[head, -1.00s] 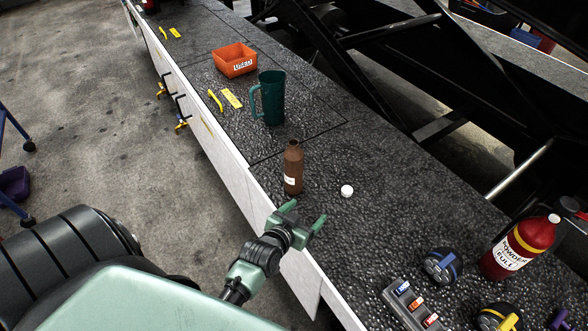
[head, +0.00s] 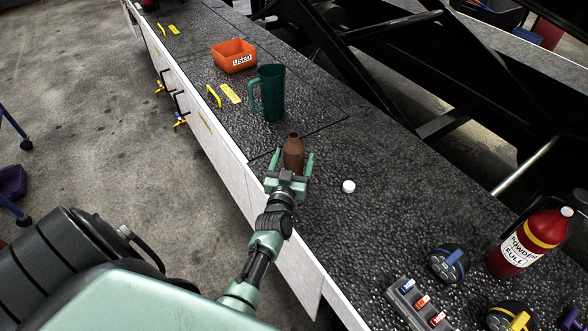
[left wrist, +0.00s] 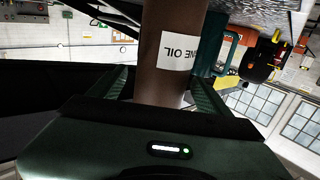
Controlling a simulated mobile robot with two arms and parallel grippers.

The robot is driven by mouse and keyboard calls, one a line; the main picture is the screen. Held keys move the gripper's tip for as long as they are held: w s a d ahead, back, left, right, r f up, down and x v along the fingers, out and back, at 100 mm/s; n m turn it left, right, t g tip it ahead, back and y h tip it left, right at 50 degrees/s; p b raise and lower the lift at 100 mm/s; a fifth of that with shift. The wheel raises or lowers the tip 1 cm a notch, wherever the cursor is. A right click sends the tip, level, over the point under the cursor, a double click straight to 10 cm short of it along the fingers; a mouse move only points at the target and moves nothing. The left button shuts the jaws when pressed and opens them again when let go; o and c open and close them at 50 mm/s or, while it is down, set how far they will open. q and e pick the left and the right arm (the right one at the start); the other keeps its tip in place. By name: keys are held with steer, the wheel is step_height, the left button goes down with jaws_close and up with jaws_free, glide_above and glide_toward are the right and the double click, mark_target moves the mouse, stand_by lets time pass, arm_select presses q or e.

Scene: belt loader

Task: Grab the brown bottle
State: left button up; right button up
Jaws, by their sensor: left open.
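The brown bottle (head: 293,153) stands upright on the dark textured bench top, its cap off. My left gripper (head: 292,163) is open around it, one finger on each side, and hides its lower part in the head view. In the left wrist view the bottle (left wrist: 173,75) rises between the two fingers, which appear spread on either side of it. Its white label reading "NE OIL" shows upside down there. My right gripper is in neither view.
A white cap (head: 348,186) lies right of the bottle. A teal jug (head: 272,92) and an orange bin (head: 234,55) stand farther back. A red powder bottle (head: 530,243) and a grey tray (head: 418,306) are at the lower right. The bench's left edge is close to the bottle.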

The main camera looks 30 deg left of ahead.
arm_select(q)
steer(key=shift+w+a, duration=0.1)
steer(key=shift+w, duration=0.15)
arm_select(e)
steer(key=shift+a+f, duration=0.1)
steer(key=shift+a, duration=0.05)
arm_select(q)
jaws_close()
steer(key=shift+r, duration=0.1)
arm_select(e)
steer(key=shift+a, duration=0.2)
